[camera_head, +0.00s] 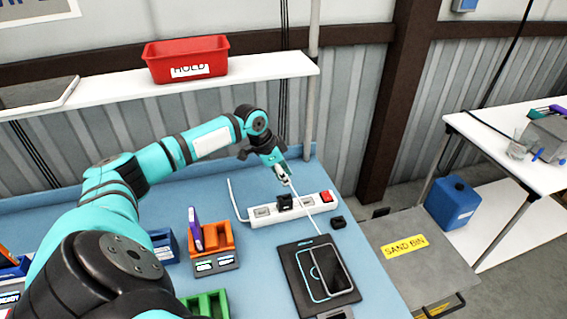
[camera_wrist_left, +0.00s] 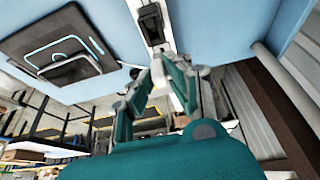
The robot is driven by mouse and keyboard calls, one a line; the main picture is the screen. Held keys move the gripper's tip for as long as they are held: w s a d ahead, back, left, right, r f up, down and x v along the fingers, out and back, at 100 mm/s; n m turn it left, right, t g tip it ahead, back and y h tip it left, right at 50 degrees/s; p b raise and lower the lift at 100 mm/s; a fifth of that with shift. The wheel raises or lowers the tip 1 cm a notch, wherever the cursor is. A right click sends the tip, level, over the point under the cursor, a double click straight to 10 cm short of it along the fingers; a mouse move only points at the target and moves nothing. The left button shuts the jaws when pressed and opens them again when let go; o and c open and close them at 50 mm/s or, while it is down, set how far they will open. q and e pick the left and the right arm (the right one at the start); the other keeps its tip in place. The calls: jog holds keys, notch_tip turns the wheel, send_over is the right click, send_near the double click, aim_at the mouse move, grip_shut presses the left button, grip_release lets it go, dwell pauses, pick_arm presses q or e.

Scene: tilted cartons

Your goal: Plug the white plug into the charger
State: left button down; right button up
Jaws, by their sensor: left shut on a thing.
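My left gripper (camera_head: 280,175) is shut on the small white plug (camera_head: 286,180), just above the white power strip (camera_head: 262,211). The plug is mostly hidden by the fingers, and a thin white cable runs from it down to the right across the strip. A black block (camera_head: 284,202), which may be the charger, sits on the strip just below the gripper. The plug and the block appear apart. In the left wrist view, the gripper (camera_wrist_left: 163,70) points toward the strip (camera_wrist_left: 143,8) and the black block (camera_wrist_left: 152,27). My right gripper is not in view.
A loose black block (camera_head: 338,222) lies right of the strip. A dark pad (camera_head: 293,267) with a phone (camera_head: 333,268) is in front. An orange holder (camera_head: 219,236) with a purple item stands left. A shelf with a red bin (camera_head: 187,60) is behind. The right table edge is close.

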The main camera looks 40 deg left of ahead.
aim_at(288, 197)
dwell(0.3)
pick_arm(q)
jog(key=shift+f+b, duration=1)
jog(key=shift+f, duration=1.5)
jog(key=shift+f, duration=0.75)
dwell(0.4)
jog(key=c, duration=0.8)
grip_release()
jog(key=shift+r, duration=0.2)
